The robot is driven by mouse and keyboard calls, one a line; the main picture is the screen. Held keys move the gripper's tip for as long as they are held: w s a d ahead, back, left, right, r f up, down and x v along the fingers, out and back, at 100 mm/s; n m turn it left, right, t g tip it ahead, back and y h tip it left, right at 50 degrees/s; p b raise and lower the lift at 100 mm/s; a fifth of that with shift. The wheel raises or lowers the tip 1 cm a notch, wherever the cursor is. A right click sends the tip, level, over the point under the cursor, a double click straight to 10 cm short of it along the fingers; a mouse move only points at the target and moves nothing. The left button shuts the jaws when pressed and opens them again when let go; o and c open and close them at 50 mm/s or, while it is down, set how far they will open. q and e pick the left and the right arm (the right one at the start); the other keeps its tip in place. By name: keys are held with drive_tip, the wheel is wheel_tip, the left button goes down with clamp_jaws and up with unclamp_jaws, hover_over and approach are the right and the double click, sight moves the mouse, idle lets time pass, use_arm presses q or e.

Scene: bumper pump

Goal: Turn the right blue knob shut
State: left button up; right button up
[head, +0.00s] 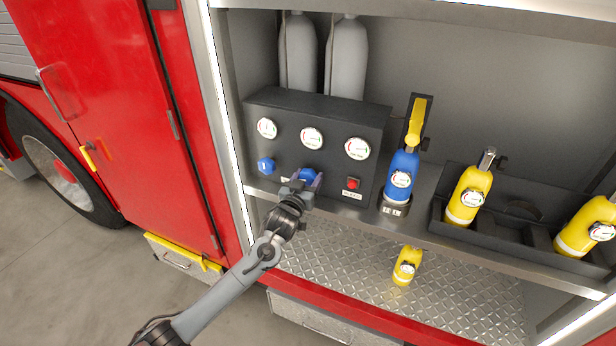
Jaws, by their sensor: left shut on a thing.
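The dark control panel (250,120) stands on the shelf of the truck's open compartment. It has two blue knobs and three round gauges. The right blue knob (307,174) sits below the middle gauge (312,138), and the left blue knob (266,165) is free to its left. My left gripper (304,183) is at the right blue knob, with its fingers shut on it and partly covering it. The exact turn angle of the knob cannot be told. My right gripper is not in view.
A red button (352,183) is right of the held knob. A blue bottle (402,178) stands right of the panel under a yellow lever (417,120). Yellow bottles stand in a dark rack (437,213) on the right; another yellow bottle (405,268) is on the lower diamond-plate floor (345,262).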

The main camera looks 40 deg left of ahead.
use_arm(q)
drive_tip(key=m+p, duration=0.2)
drive_tip(key=m, duration=0.2)
drive_tip(key=shift+r+m+p, duration=0.1)
drive_tip(key=shift+m+p, duration=0.2)
drive_tip(key=shift+p, duration=0.05)
drive_tip(key=m+p, duration=0.2)
drive_tip(key=m, duration=0.3)
drive_tip(key=shift+a+m+h+p, duration=0.15)
drive_tip(key=shift+m+h+p, duration=0.15)
drive_tip(key=shift+p, duration=0.1)
drive_tip(key=m+p, duration=0.2)
drive_tip(key=m, duration=0.3)
drive_tip(key=shift+m+t, duration=0.4)
drive_tip(key=m+p, duration=0.1)
drive_tip(key=m, duration=0.2)
drive_tip(key=shift+m+h+p, duration=0.3)
drive_tip(key=shift+m, duration=0.7)
drive_tip(key=o, duration=1)
drive_tip(key=shift+a, duration=0.1)
drive_tip(key=shift+s, duration=0.15)
